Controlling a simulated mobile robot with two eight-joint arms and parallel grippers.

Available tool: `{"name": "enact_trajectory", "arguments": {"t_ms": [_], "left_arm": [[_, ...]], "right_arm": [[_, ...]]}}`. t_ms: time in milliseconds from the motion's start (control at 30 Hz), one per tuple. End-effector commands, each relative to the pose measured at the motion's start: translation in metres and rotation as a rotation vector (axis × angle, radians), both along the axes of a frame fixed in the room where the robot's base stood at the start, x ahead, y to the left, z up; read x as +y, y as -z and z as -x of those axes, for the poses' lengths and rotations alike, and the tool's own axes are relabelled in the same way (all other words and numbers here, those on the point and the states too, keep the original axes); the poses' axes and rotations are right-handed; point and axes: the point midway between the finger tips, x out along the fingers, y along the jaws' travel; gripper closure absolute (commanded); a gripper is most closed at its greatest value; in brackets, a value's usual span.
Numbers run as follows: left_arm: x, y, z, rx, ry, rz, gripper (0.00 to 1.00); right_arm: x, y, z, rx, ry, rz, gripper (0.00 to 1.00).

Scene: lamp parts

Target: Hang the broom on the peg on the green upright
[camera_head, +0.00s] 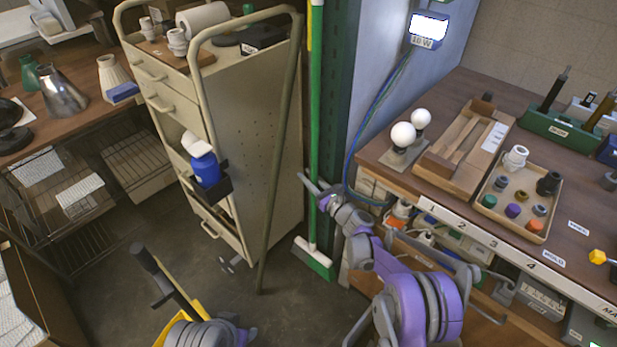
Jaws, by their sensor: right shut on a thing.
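The broom (316,120) has a long green handle with a white section near its foot, and a head (313,258) with green bristles low by the floor. It stands nearly upright just left of the dark green upright (341,75). The handle's top runs out of the picture, and I cannot make out the peg. My right gripper (318,190) is shut on the handle, below its middle in view.
A beige drawer cart (270,130) stands left of the broom, with an olive pole (281,150) leaning against it. A workbench (386,160) with trays and bulbs is on the right. A yellow object (192,313) is at the bottom.

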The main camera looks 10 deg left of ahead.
Motion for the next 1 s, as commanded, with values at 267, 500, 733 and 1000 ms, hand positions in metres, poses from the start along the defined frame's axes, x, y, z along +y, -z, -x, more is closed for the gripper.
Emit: {"name": "enact_trajectory", "arguments": {"t_ms": [267,500,733,1000], "left_arm": [[0.000,0.000,0.000,0.000,0.000,0.000,0.50],[0.000,0.000,0.000,0.000,0.000,0.000,0.50],[0.000,-0.002,0.000,-0.001,0.000,0.000,0.50],[0.000,-0.010,0.002,-0.003,0.000,0.000,0.50]], "right_arm": [[0.000,-0.001,0.000,0.000,-0.001,-0.001,0.59],[0.000,0.000,0.000,0.000,0.000,0.000,0.38],[-0.009,0.001,0.007,0.001,0.002,0.001,0.38],[-0.047,0.003,0.043,-0.001,0.003,0.001,0.38]]}}
